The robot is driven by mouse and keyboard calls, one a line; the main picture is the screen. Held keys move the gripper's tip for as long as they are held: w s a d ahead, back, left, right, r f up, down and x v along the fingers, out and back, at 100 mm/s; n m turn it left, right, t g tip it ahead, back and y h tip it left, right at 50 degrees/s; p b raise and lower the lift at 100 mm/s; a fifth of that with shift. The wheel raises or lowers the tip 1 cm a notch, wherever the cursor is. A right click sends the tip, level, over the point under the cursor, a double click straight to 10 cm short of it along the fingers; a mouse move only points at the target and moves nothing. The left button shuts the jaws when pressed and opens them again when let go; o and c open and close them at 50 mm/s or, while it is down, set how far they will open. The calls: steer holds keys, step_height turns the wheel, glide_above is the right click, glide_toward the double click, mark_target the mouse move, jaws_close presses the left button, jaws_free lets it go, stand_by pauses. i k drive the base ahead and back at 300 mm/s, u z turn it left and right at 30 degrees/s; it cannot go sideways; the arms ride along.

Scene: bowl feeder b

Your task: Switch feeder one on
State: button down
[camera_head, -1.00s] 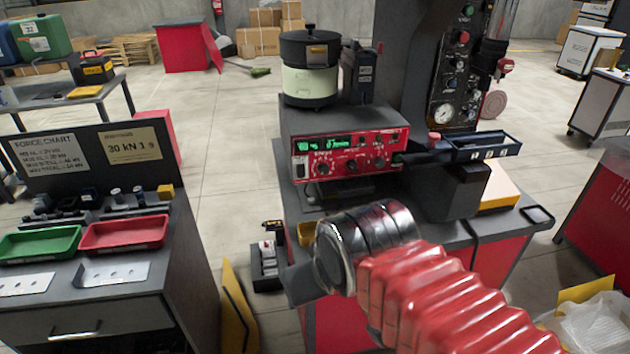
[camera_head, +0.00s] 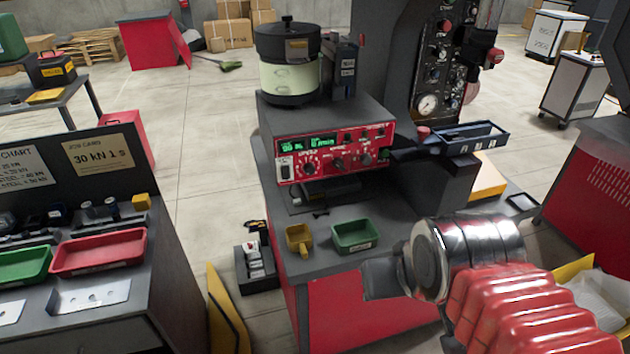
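The bowl feeder (camera_head: 290,78), with a dark lid and a pale green band, stands on a grey housing at the bench's back. The housing's red control panel (camera_head: 335,153) faces me, with lit green displays, several black knobs and a pale rocker switch (camera_head: 285,168) at its left end. Which way the rocker is set is too small to tell. My gripper (camera_head: 372,280) is a dark shape at the end of the metal wrist, over the bench's front, below and right of the panel and apart from it. Its fingers cannot be made out.
A yellow scoop (camera_head: 299,239) and a small green tray (camera_head: 355,236) sit on the bench below the panel. A blue-grey tray (camera_head: 470,136) juts out right of the panel beside the press column (camera_head: 400,50). A cabinet with a red tray (camera_head: 100,250) stands at left.

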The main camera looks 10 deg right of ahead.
mark_target(285, 169)
steer(key=z, duration=0.55)
steer(key=k, duration=0.95)
steer(key=u, duration=1.3)
steer(key=i, duration=1)
steer(key=u, duration=0.1)
